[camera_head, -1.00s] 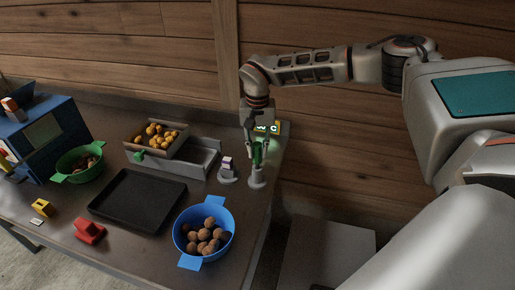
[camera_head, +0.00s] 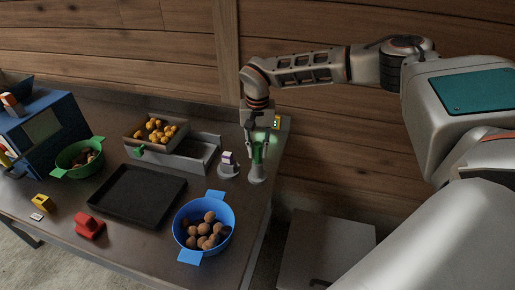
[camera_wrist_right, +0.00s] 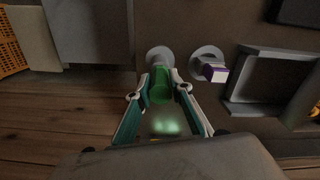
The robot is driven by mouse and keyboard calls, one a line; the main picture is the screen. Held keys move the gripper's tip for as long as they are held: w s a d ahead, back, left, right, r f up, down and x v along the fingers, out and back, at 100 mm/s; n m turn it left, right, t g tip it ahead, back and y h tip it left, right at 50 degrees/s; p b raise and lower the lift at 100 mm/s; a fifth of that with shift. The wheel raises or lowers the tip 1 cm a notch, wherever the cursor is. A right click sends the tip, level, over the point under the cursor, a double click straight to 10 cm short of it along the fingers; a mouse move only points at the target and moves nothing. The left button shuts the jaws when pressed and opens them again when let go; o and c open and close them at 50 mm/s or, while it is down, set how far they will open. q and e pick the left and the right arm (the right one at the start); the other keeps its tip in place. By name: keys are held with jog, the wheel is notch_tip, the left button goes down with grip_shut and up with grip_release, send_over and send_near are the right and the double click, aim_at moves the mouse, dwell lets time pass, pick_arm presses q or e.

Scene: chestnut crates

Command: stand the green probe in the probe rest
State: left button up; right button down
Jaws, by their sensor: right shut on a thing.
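The green probe (camera_head: 258,151) is upright between the fingers of my right gripper (camera_head: 257,150), which is shut on it. In the right wrist view the probe (camera_wrist_right: 160,88) lies between the two fingers of the gripper (camera_wrist_right: 163,88). The grey probe rest (camera_head: 257,175) stands directly below the probe near the table's right edge; its round base also shows in the right wrist view (camera_wrist_right: 158,54). The probe's lower end meets the top of the rest, but I cannot tell how deep it sits. My left gripper is not in view.
A purple-and-white piece (camera_head: 228,159) stands on a second grey base just left of the rest. A blue bowl of brown balls (camera_head: 190,241) is in front.

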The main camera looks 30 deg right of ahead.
jog(key=shift+f, duration=0.2)
jog(key=c, duration=1.7)
grip_release()
jog(key=shift+r, duration=0.1)
notch_tip(320, 180, up, 12)
jog(key=shift+f, duration=0.1)
